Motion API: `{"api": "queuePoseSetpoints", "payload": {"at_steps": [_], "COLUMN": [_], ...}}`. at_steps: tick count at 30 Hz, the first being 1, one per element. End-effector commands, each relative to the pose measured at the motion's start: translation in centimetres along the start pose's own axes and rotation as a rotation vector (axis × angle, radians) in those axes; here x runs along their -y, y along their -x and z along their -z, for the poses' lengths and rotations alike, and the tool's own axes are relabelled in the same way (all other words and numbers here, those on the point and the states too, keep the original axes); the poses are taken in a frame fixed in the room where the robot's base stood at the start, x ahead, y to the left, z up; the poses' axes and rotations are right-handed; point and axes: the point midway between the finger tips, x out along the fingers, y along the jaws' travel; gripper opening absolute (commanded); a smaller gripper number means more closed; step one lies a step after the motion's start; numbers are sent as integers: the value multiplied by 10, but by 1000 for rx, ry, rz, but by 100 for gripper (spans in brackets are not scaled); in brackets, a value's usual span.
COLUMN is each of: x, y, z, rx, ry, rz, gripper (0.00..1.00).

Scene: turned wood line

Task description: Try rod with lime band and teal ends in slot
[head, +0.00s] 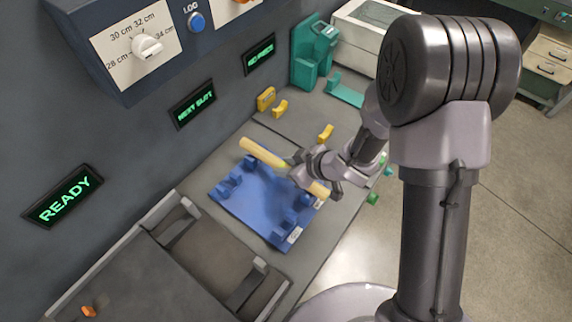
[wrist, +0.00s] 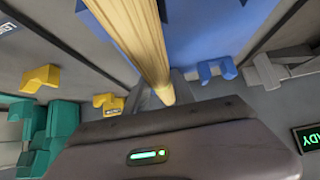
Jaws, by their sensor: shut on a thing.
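My gripper (head: 308,176) is shut around the middle of a pale wooden rod (head: 262,152). The rod is held over the blue fixture (head: 232,208), slanting from upper left to lower right. A faint yellow-green tint shows beside the jaws, but I cannot tell if it is a lime band. No teal shows on the visible upper-left end. In the wrist view the rod (wrist: 142,40) is plain light wood, running up from the jaws and out of frame. Blue cradles stand on the fixture, and one shows in the wrist view (wrist: 217,70). I cannot tell whether the rod touches them.
Yellow cradles (head: 326,133) and teal holders (head: 312,52) stand farther along the bench. Small green pieces (head: 372,198) lie near its right edge. A grey tray (head: 150,280) is at lower left. The wall has a dial (head: 147,46), a blue button (head: 197,22) and a READY display (head: 64,196).

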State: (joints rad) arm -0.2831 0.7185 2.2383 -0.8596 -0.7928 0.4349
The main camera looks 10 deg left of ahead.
Motion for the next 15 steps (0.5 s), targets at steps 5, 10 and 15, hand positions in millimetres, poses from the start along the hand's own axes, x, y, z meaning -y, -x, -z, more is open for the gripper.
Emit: {"api": "queuePoseSetpoints", "payload": {"at_steps": [5,10,15], "x": [0,0,0], "y": [1,1,1], "z": [1,1,1], "rx": [-1,0,0], "ry": [0,0,0], "rz": [0,0,0], "gripper": [42,56,56]}}
